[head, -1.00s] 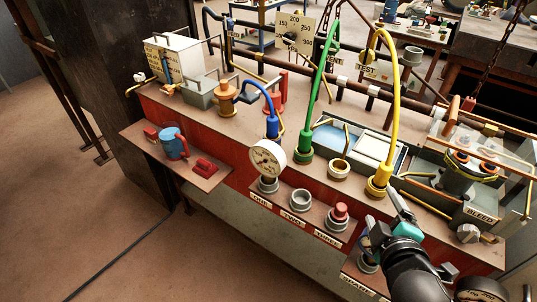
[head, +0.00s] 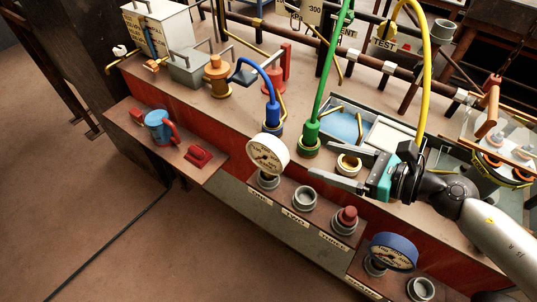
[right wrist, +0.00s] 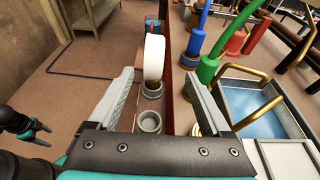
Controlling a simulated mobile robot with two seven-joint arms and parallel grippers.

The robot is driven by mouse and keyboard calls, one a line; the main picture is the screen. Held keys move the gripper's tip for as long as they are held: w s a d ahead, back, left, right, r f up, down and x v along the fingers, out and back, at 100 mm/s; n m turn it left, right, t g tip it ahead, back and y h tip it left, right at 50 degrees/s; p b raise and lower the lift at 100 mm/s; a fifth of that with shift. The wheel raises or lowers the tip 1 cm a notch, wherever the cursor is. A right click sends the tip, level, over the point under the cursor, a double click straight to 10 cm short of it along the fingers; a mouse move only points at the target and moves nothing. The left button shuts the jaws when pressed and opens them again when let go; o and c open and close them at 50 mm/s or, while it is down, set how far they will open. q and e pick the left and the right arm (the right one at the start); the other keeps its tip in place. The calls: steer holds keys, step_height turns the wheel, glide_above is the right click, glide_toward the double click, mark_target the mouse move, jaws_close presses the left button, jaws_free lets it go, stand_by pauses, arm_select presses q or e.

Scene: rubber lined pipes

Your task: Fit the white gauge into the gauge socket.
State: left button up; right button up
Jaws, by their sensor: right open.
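The white gauge (head: 267,153) has a round dial and stands on the ring socket labelled ONE (head: 268,181). In the right wrist view the white gauge (right wrist: 154,58) shows edge-on, beyond and between my fingers. The socket labelled TWO (head: 303,198) is empty; socket THREE holds a red plug (head: 347,216). A blue-rimmed gauge (head: 393,252) stands on the lower step beside an empty ring socket (head: 420,289). My right gripper (head: 322,160) is open and empty, right of the white gauge, fingers pointing at it. My left gripper (right wrist: 38,131) shows small at the wrist view's left edge; its jaws are unclear.
Green (head: 311,140) and blue (head: 273,112) hose fittings stand close behind the gauge. A brass ring (head: 348,163) lies by my right fingers. A blue tray (head: 343,127) is behind. A side shelf with a blue cup (head: 158,127) and red block (head: 199,156) is left.

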steer(key=p, duration=0.2)
glide_toward(269, 144)
steer(key=w+a+f, duration=0.1)
steer(key=w, duration=0.1)
steer(key=w+a+f, duration=0.2)
steer(key=shift+w+f, duration=0.2)
steer(key=shift+f, duration=0.1)
steer(key=x, duration=0.5)
steer(key=shift+s+a+r, duration=0.2)
steer(key=shift+s+a, duration=0.1)
steer(key=shift+w+a+f, duration=0.15)
steer(key=shift+w+a, duration=0.05)
jaws_close()
stand_by(0.6)
